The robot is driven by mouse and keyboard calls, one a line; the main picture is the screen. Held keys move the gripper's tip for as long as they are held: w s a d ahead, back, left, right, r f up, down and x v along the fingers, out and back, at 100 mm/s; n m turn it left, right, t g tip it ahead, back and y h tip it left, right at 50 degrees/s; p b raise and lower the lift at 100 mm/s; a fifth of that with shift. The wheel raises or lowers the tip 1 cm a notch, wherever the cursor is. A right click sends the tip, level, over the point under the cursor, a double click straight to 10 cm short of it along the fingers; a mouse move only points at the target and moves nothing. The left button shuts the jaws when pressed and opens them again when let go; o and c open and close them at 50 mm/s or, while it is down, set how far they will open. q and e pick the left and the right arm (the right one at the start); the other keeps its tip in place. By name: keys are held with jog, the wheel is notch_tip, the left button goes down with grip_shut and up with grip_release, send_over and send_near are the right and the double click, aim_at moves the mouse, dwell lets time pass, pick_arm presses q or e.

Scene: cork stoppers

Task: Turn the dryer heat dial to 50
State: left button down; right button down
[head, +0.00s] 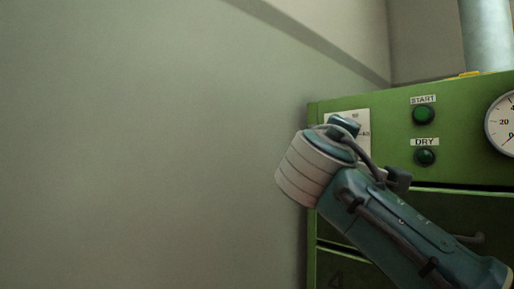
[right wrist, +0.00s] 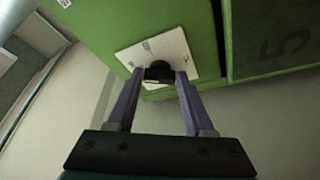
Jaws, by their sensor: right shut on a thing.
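The heat dial (right wrist: 158,72) is a dark knob on a white scale plate (right wrist: 178,47), fixed to the green dryer panel in the right wrist view. My right gripper (right wrist: 160,78) is shut on the knob, with one finger at each side of it. The scale marks are too blurred to tell the setting. In the head view the scale plate (head: 357,118) shows at the left end of the green dryer (head: 385,110), mostly covered by my right arm. The knob and fingertips are hidden there. My left gripper is in neither view.
Two dark green buttons, START (head: 424,115) and DRY (head: 426,157), are right of my arm. A round gauge (head: 502,122) sits at the right edge. A plain wall (head: 150,140) fills the left, with open room before it. A grey pipe (head: 487,35) rises behind.

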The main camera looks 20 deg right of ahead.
jog(key=shift+c, duration=1.4)
grip_release()
jog(key=b+v, duration=0.1)
jog(key=v, duration=0.9)
